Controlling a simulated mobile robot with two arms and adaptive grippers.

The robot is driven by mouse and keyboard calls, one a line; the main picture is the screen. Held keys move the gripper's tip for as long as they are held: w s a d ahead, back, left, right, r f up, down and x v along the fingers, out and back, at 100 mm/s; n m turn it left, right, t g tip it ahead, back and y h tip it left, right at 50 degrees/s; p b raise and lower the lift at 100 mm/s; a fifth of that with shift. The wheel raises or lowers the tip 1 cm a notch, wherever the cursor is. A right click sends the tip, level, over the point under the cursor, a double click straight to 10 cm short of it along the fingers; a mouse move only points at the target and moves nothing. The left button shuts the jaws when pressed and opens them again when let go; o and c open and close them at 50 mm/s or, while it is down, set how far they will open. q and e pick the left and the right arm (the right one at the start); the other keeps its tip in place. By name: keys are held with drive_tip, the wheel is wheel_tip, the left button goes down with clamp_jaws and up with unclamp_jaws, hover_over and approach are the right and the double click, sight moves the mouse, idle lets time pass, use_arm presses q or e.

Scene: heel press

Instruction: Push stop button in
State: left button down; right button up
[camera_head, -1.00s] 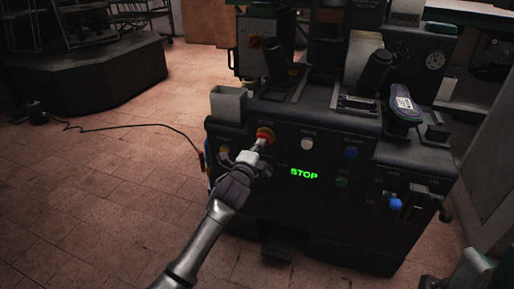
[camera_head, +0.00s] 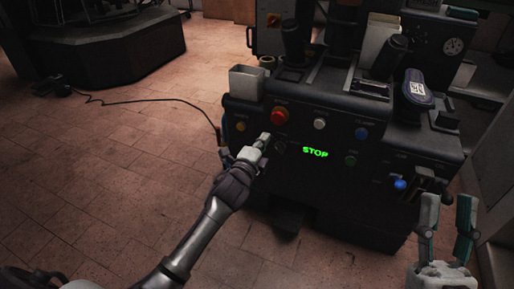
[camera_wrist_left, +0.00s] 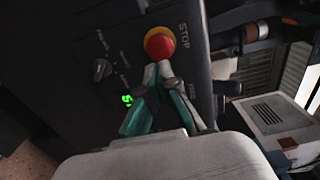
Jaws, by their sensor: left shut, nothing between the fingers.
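The stop button (camera_head: 280,115) is a round red knob on the upper left of the machine's dark front panel. In the left wrist view the stop button (camera_wrist_left: 159,43) shows its red cap on a yellow base, beside the label STOP. My left gripper (camera_head: 262,141) is shut and empty, a little below and left of the button in the head view. In the left wrist view the left fingertips (camera_wrist_left: 158,70) lie just under the red cap; I cannot tell whether they touch it. My right gripper (camera_head: 447,200) is open and empty at the lower right.
A green lit STOP text (camera_head: 315,152) glows on the panel. A white button (camera_head: 320,124), a blue button (camera_head: 361,134), a green button (camera_head: 350,160) and a yellow button (camera_head: 240,126) sit nearby. A blue knob (camera_head: 400,184) sticks out at right.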

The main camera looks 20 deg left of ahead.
use_arm(q)
drive_tip(key=shift+s+a+p, duration=0.1)
drive_tip(key=shift+s+p, duration=0.45)
drive_tip(key=shift+s, duration=1.9)
use_arm(e)
drive_tip(key=w+f+g+h, duration=0.1)
drive_tip(key=w+f+g, duration=0.2)
drive_tip(key=w+f, duration=0.1)
drive_tip(key=shift+a+f+g, duration=0.2)
drive_tip(key=shift+f+g, duration=0.1)
drive_tip(key=shift+g, duration=0.1)
